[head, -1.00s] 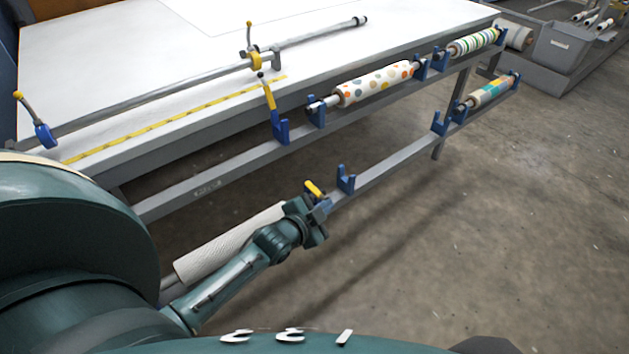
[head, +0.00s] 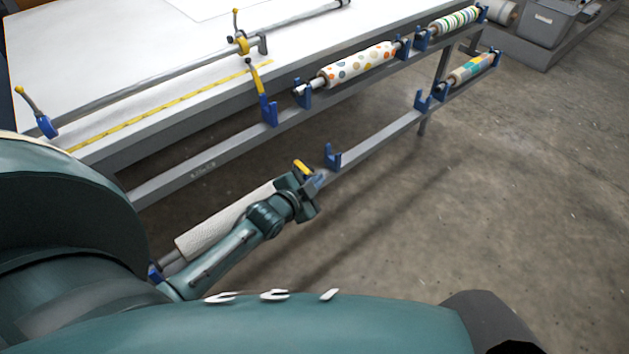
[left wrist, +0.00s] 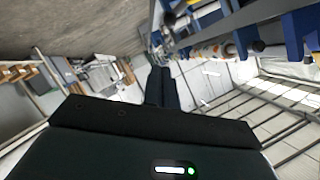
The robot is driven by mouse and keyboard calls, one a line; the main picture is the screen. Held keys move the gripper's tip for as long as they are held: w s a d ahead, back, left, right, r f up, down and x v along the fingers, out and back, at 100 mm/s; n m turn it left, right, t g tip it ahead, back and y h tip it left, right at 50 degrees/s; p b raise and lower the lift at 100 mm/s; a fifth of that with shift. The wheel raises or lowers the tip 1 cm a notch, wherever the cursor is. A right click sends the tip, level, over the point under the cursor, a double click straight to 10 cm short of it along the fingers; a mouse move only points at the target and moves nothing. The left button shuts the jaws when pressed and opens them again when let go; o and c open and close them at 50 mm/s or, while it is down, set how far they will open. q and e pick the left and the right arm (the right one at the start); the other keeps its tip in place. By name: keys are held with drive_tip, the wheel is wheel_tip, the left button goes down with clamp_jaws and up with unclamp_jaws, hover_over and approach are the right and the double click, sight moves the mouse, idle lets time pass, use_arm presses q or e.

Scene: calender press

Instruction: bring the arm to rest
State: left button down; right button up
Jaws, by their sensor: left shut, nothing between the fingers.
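My left arm reaches in from the left in the head view. Its gripper (head: 305,188) is beside the right end of a white textured roll (head: 225,218) on the lower rail, near a yellow latch piece (head: 303,167). The fingertips are hard to make out there. In the left wrist view the dark fingers (left wrist: 161,87) are together with nothing between them. The arm partly hides the roll. My right gripper is in neither view.
A white table (head: 120,60) with a long bar clamp and yellow ruler (head: 160,107) stands at the upper left. Dotted (head: 357,66), striped (head: 455,20) and multicoloured (head: 473,69) rolls sit in blue brackets. An empty blue bracket (head: 333,157) is beyond my gripper. Floor at right is clear.

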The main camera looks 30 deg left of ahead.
use_arm(q)
drive_tip(key=d+v, duration=0.1)
drive_tip(key=v, duration=0.9)
drive_tip(key=s+d+f+n+g, duration=0.2)
drive_tip(key=s+d+f+n, duration=0.1)
drive_tip(key=s, duration=0.3)
drive_tip(key=s+d+f+n+g+h, duration=0.1)
drive_tip(key=s+d+f+n+g, duration=0.1)
drive_tip(key=s+d, duration=0.4)
wheel_tip(320, 180, down, 2)
drive_tip(key=shift+f+n+b, duration=0.2)
drive_tip(key=shift+n+b, duration=0.25)
drive_tip(key=shift+n, duration=0.45)
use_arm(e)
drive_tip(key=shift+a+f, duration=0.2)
use_arm(q)
drive_tip(key=shift+d+h, duration=0.1)
drive_tip(key=shift+h, duration=0.2)
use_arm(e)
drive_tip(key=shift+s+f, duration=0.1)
